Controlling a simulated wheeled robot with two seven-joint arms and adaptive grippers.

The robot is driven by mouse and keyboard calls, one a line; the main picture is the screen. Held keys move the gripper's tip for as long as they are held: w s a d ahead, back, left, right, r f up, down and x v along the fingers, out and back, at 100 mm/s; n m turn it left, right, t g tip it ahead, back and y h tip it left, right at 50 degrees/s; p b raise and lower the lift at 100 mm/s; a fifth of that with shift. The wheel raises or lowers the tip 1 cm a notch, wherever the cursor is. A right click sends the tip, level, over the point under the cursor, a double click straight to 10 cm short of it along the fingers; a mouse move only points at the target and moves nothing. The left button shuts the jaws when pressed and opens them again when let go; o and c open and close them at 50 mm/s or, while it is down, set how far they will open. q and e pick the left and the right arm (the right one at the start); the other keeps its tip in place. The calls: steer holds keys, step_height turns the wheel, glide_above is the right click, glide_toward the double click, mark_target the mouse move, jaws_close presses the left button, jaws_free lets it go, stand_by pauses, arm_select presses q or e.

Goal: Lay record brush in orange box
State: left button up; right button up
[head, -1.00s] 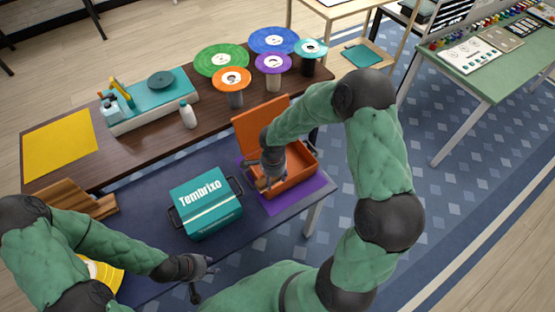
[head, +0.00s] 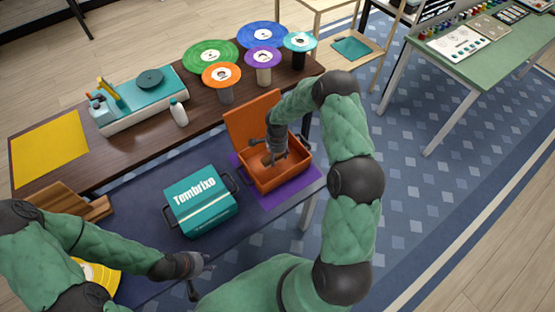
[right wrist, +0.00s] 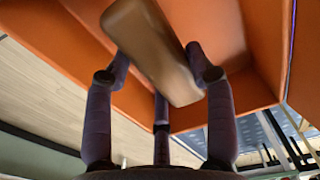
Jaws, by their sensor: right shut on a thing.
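The orange box (head: 290,178) stands with its lid raised at the back, on a purple mat at the right end of the dark blue table. My right gripper (head: 275,158) reaches down into the box opening. In the right wrist view, its fingers (right wrist: 157,75) are shut on the record brush (right wrist: 150,45), a brown rounded block, with orange box walls around it. Whether the brush touches the box floor cannot be told. My left gripper (head: 202,277) is open and empty over the front of the table, away from the box.
A closed teal box marked Tembrixo (head: 203,212) stands just left of the orange box. Behind are a teal record player (head: 140,100), a white bottle (head: 179,114) and several coloured discs on stands. A wooden rack (head: 75,201) lies at the left.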

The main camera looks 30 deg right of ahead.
mark_target(278, 159)
steer(key=shift+w+d+f, duration=0.3)
steer(key=shift+d+f, duration=0.1)
steer(key=shift+f, duration=1.6)
steer(key=shift+f+b, duration=0.15)
steer(key=shift+b, duration=0.25)
steer(key=o, duration=1.2)
